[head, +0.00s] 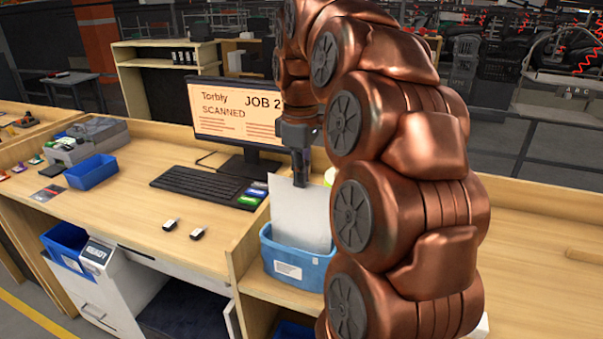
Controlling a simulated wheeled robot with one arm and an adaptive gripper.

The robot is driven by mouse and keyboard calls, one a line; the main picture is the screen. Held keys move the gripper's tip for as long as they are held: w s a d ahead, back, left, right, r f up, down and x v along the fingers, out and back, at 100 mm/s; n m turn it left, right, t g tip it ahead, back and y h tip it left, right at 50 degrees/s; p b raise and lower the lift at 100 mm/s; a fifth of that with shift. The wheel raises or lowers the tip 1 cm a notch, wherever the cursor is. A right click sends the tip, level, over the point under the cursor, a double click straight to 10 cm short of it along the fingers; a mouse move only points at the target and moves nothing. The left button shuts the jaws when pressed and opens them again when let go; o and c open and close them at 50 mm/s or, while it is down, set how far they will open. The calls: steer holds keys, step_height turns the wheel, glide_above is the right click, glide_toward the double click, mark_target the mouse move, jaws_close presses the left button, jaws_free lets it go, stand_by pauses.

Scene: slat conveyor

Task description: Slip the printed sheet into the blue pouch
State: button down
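The printed sheet (300,215) is a pale, upright, slightly tilted page; no print shows on the side facing me. Its lower edge is hidden behind the front wall of the blue pouch (325,268), an open-topped light blue holder with a white label, standing on the wooden counter. My gripper (300,182) comes down from above at the sheet's top edge, its dark fingers close together with the sheet between them. How deep the sheet reaches inside the pouch is hidden.
My copper arm covers the right of the view and hides the counter behind it. A monitor (237,110) and keyboard (208,185) stand left of the pouch. A wooden side panel (247,240) rises beside it. A blue tray (91,172) sits farther left.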

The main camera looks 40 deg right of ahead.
steer(key=c, duration=1.9)
jaws_free()
steer(key=o, duration=0.7)
steer(key=shift+c, duration=0.2)
steer(key=shift+r+p, duration=2.15)
steer(key=shift+r, duration=1.9)
